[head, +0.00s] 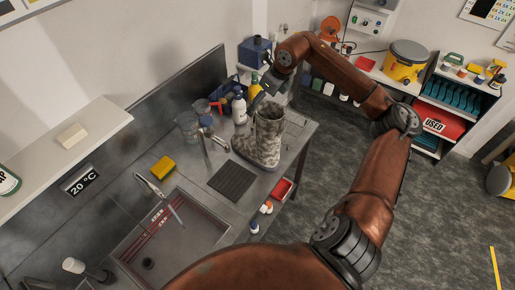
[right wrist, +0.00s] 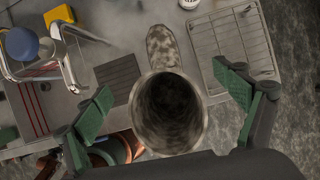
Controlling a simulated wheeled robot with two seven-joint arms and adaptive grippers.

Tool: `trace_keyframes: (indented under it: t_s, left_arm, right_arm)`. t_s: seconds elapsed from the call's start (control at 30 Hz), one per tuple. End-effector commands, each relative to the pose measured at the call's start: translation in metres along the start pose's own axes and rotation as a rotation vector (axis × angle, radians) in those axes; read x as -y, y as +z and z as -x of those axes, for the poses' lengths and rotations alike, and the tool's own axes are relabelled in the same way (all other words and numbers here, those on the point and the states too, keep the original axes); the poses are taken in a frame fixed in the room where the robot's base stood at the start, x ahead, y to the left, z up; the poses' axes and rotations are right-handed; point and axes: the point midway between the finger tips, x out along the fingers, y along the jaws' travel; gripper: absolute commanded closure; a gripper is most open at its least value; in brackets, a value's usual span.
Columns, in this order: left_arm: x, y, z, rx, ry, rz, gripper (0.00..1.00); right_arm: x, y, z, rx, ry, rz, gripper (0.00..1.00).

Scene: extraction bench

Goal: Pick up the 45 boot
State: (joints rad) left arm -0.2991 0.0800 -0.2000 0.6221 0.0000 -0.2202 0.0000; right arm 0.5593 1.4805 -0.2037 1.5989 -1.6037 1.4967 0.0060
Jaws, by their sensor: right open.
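A grey-brown mottled boot (head: 262,140) stands upright on the steel bench right of the sink, its toe toward the left. No size number can be read on it. In the right wrist view I look down into the dark round opening of the boot (right wrist: 168,112), with its toe pointing away. My right gripper (head: 266,92) is above the boot's top. In the right wrist view its green-padded fingers (right wrist: 168,92) are spread wide, one on each side of the shaft, with gaps and nothing between them held. My left gripper is not in view.
A ribbed dark mat (head: 232,182) and a tap (head: 212,145) are left of the boot. A wire rack (right wrist: 232,48) lies close on its right in the wrist view. Bottles (head: 239,107) stand behind it. The sink (head: 165,240) and a yellow sponge (head: 163,167) are farther left.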

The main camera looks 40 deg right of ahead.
Motion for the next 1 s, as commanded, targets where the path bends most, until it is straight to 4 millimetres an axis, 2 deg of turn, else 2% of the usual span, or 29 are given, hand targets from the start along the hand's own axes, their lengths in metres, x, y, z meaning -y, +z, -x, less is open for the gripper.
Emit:
trace_keyframes:
  t_s: [0.1,0.23,0.53,1.0]
  left_arm:
    - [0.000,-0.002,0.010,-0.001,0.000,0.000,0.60]
    - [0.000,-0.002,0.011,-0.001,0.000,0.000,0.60]
    - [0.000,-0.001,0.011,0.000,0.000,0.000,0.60]
    - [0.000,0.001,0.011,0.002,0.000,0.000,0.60]
  right_arm:
    - [-0.003,0.000,-0.018,-0.003,0.004,0.001,0.10]
    - [-0.003,0.001,-0.034,-0.001,0.003,0.002,0.10]
    - [-0.003,0.001,-0.040,-0.001,0.002,0.004,0.10]
    - [-0.003,0.002,-0.040,-0.001,0.002,0.004,0.43]
